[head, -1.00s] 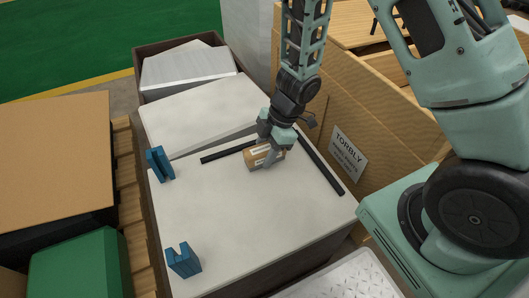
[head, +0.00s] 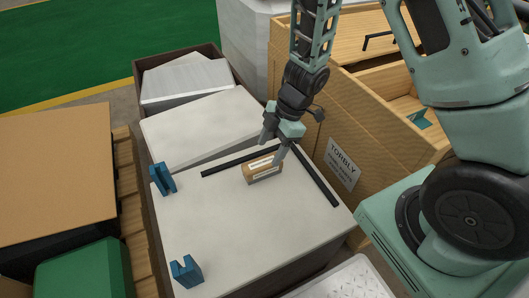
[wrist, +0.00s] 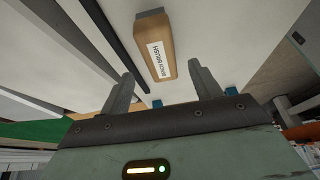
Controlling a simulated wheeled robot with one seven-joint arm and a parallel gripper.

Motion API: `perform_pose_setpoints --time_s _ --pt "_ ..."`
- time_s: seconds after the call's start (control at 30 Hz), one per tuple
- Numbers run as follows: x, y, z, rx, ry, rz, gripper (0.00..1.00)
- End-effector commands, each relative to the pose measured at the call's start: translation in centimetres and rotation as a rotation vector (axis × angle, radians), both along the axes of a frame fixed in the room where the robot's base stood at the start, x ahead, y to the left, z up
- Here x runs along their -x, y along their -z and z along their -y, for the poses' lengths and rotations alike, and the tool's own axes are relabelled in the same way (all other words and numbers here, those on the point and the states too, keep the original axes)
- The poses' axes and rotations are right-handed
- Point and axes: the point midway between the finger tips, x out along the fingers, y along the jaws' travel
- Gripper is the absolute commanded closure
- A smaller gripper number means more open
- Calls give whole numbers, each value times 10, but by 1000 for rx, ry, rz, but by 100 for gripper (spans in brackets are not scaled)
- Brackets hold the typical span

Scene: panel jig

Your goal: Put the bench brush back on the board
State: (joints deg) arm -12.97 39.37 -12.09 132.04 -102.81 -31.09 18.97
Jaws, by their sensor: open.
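The bench brush (head: 263,172) is a wooden brown block with a white label. It lies on the white board (head: 225,225), in the corner between two black strips. It also shows in the wrist view (wrist: 154,32), with lettering on its label. My gripper (head: 272,149) is open and empty, just above and behind the brush. In the wrist view my two fingers (wrist: 162,78) are spread apart, and the brush lies beyond them, roughly in line with the gap.
Black strips (head: 240,161) and (head: 316,176) edge the board's back and right. Two blue brackets, (head: 162,180) and (head: 186,271), stand at its left. The board's middle and front are clear.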

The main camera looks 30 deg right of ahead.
Motion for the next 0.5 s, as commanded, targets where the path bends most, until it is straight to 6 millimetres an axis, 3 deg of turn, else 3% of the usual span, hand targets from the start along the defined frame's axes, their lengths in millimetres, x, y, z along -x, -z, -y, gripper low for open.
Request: perform_pose_setpoints --time_s 0.03,0.1,0.33,0.5 --pt "0 -16 4 0 2 2 37" --pt "0 -27 9 1 2 1 37" --pt "0 -46 18 1 2 1 37" --pt "-16 -62 5 11 68 78 37"
